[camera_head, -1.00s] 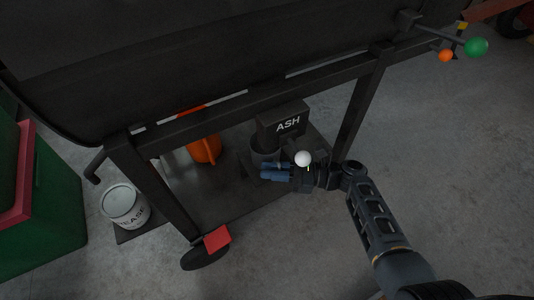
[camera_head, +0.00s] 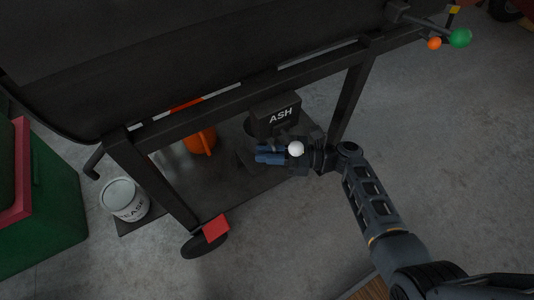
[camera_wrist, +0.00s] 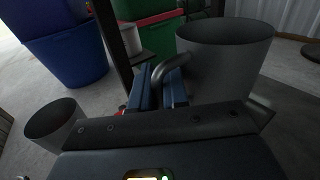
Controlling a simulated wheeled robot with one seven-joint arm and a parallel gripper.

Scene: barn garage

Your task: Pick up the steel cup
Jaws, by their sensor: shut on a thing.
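The steel cup (camera_wrist: 226,62) is a grey, open-topped cylinder with a curved handle at its left side in the wrist view. My gripper (camera_wrist: 161,88) has its two blue fingers at that handle and is shut on it. In the head view the cup (camera_head: 246,150) is a dark shape partly hidden by my gripper (camera_head: 259,155), over the lower shelf in front of the ASH box. The cup looks roughly upright. Whether its base touches the shelf cannot be told.
The ASH box (camera_head: 274,117) and an orange object (camera_head: 201,140) are under the black frame. A leg (camera_head: 350,98) stands close to my arm. A white grease can (camera_head: 125,200) is at left. A second grey cylinder (camera_wrist: 52,122) is low left in the wrist view.

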